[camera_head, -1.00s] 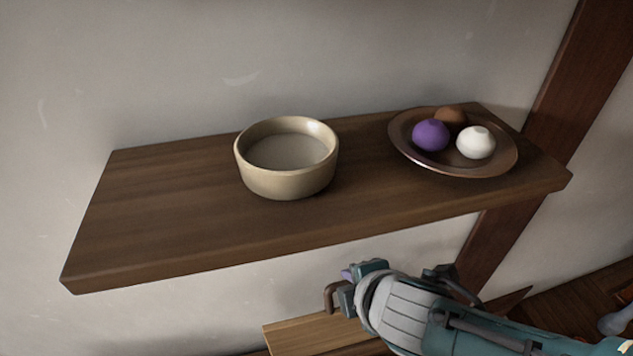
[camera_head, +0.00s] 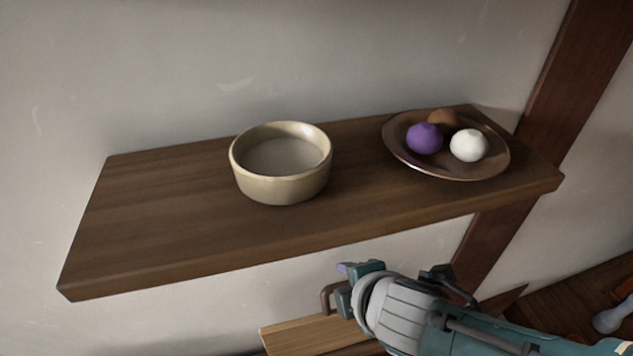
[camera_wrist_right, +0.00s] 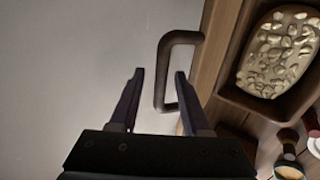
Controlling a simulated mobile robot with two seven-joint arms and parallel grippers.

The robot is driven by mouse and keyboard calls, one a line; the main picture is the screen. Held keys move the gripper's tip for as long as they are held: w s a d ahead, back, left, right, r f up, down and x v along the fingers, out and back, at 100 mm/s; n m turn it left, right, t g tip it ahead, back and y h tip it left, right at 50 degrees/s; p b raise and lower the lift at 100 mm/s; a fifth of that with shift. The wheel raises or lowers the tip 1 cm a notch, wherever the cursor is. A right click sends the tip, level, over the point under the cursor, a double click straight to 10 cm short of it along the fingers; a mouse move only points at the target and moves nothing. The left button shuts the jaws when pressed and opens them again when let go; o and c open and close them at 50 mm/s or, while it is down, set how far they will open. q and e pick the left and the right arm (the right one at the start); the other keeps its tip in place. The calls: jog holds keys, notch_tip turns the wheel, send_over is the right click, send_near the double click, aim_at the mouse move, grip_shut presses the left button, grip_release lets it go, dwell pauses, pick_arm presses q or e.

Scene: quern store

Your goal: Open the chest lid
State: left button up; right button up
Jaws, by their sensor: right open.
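A light wooden board (camera_head: 300,335), perhaps the chest lid, shows partly below the shelf in the head view. A dark brown bracket handle (camera_head: 328,297) stands at it beside my right gripper (camera_head: 345,285). In the wrist view the handle (camera_wrist_right: 162,75) is fixed to a wooden edge (camera_wrist_right: 216,45). My right gripper (camera_wrist_right: 159,72) is open there, with the handle's long bar appearing between its two fingers. The right finger overlaps the handle's lower end; I cannot tell whether they touch. Most of the chest is hidden. My left gripper is not in view.
A wall shelf (camera_head: 170,225) above my right gripper bears a cream bowl (camera_head: 282,185) and a brown plate (camera_head: 400,155) with three round things. In the wrist view, a wooden tray (camera_wrist_right: 235,92) of pale pieces and small jars (camera_wrist_right: 288,170) lie right of the handle.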

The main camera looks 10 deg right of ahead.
jog(key=p+v, duration=0.7)
jog(key=v, duration=0.2)
jog(key=shift+s+r+p, duration=0.2)
jog(key=shift+p, duration=0.1)
jog(key=shift+d, duration=0.1)
